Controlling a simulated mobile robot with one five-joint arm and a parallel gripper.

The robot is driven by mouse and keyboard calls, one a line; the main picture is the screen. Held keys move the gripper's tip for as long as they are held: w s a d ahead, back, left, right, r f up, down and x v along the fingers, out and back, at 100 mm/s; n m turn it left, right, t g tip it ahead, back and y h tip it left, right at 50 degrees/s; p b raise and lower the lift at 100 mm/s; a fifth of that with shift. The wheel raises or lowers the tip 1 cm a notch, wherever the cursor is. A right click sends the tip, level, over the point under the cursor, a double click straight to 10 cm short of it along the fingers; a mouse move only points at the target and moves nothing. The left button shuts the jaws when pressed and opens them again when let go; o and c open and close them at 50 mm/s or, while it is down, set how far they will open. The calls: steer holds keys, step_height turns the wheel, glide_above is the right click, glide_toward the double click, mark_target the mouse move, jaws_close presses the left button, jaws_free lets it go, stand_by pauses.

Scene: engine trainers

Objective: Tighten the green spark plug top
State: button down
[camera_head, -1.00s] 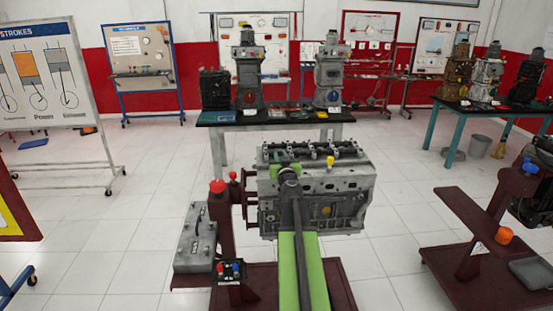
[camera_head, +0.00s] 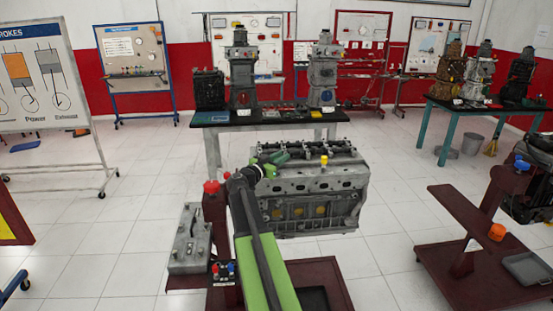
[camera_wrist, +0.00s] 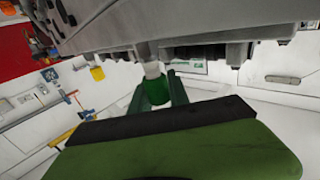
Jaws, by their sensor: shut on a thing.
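The green spark plug top (camera_wrist: 156,91) is a small green cylinder with a white stem running into the grey engine block (camera_wrist: 200,28). My gripper (camera_wrist: 158,84) has its two dark green fingers on either side of it and is shut on it. In the head view my gripper (camera_head: 279,157) is at the left end of the engine block (camera_head: 315,200), close to its upper edge. The green top cannot be told apart from the green fingers there. A yellow spark plug top (camera_head: 323,160) stands further right on the block; it also shows in the wrist view (camera_wrist: 97,73).
The block is mounted on a maroon stand (camera_head: 325,272). A grey case (camera_head: 190,240) and a post with a red button (camera_head: 211,187) are left of my arm. A second maroon trainer (camera_head: 455,225) stands to the right. White tiled floor (camera_head: 385,200) is open between them.

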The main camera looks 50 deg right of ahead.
steer(key=m+g, duration=0.1)
steer(key=g, duration=0.1)
steer(key=m+g, duration=0.3)
steer(key=g, duration=0.1)
steer(key=shift+s+g+y, duration=0.3)
steer(key=shift+g, duration=0.1)
steer(key=shift+s+a+m+g+y, duration=0.1)
steer(key=shift+s+m+g+y, duration=0.1)
steer(key=shift+m+g+y, duration=0.4)
steer(key=shift+s+a+m+g+y, duration=0.1)
steer(key=shift+s+m+g+y, duration=0.15)
steer(key=shift+m+g, duration=0.65)
steer(key=shift+s+m+g+y, duration=0.2)
steer(key=shift+m+g+y, duration=0.25)
steer(key=shift+g, duration=0.55)
steer(key=c, duration=1.2)
jaws_free()
steer(key=shift+c, duration=0.2)
steer(key=v, duration=1.7)
steer(key=shift+w+a, duration=0.15)
steer(key=shift+w, duration=0.05)
steer(key=shift+f, duration=0.1)
